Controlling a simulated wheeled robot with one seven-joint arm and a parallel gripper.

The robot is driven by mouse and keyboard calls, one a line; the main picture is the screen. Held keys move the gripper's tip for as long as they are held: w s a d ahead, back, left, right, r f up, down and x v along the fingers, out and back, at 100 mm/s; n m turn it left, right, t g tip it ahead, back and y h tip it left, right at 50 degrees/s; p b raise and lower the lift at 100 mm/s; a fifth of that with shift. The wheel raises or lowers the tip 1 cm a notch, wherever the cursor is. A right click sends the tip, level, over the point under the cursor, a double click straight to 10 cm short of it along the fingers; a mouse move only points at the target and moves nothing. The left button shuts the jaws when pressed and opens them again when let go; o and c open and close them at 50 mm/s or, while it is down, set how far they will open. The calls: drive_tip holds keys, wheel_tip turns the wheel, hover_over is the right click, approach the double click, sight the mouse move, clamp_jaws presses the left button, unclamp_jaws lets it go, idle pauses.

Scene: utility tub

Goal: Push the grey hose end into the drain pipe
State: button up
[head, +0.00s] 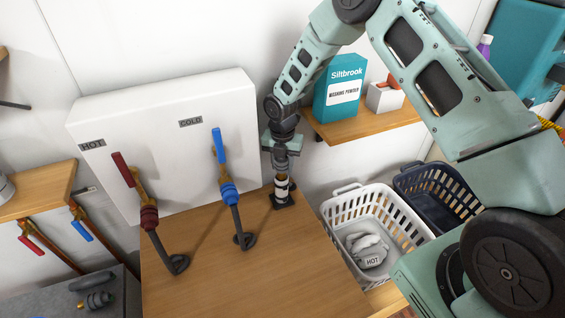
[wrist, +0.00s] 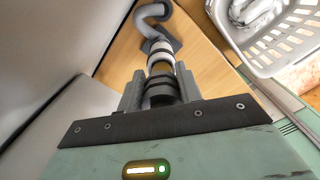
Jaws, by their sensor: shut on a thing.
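My gripper (head: 281,150) points down at the back edge of the wooden top, right of the white panel. In the wrist view, my gripper (wrist: 160,92) is shut on a short cylinder with grey and black bands, apparently the grey hose end (wrist: 160,88). Right below, in line with it, stands a short upright pipe with a pale collar on a dark square base, apparently the drain pipe (head: 281,194); it also shows in the wrist view (wrist: 161,50). A brass-coloured band shows between them. How deep the hose end sits is hidden.
Left of my gripper are the blue cold tap (head: 218,146) and red hot tap (head: 123,170), with dark hoses curling onto the wooden top (head: 210,285). A white basket (head: 405,228) stands to the right. A shelf (head: 365,132) with boxes is behind my arm.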

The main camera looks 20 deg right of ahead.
drive_tip(key=shift+f+b, duration=0.7)
drive_tip(key=shift+f, duration=0.35)
drive_tip(key=o, duration=1.1)
drive_tip(key=shift+o, duration=0.2)
drive_tip(key=shift+r, duration=0.15)
wheel_tip(320, 180, up, 17)
drive_tip(key=b, duration=0.5)
drive_tip(key=shift+s+a+r, duration=0.1)
